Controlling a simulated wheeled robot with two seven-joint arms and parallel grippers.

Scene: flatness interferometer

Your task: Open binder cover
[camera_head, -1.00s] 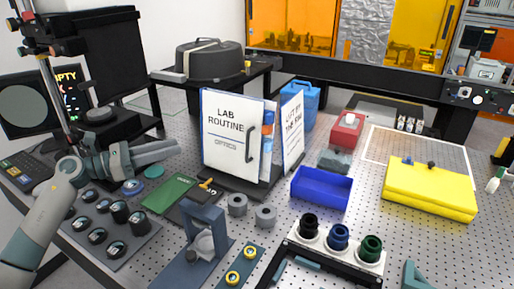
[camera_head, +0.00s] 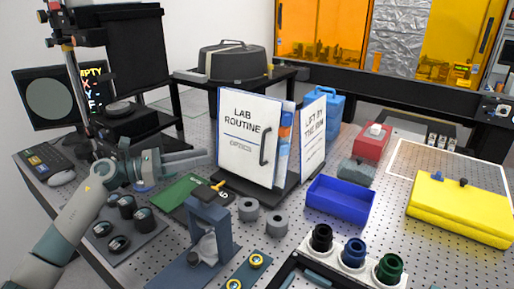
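The binder (camera_head: 248,139) stands upright on a dark base near the middle of the table. Its white front cover reads "LAB ROUTINE" and carries a dark curved handle (camera_head: 265,146) near its right edge. Coloured tabs show between this cover and a second white panel (camera_head: 313,134) on the right. My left gripper (camera_head: 204,160) is left of the binder, its fingers pointing right towards the cover's lower left side. It looks empty, with a narrow gap between the fingers. It seems apart from the cover. My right gripper is not in view.
A blue bin (camera_head: 340,204), grey rings (camera_head: 249,210) and a dark blue stand (camera_head: 211,222) are in front of the binder. A yellow case (camera_head: 461,208) lies at right. Lens holders (camera_head: 118,243) sit by my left arm. A monitor (camera_head: 55,97) stands at far left.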

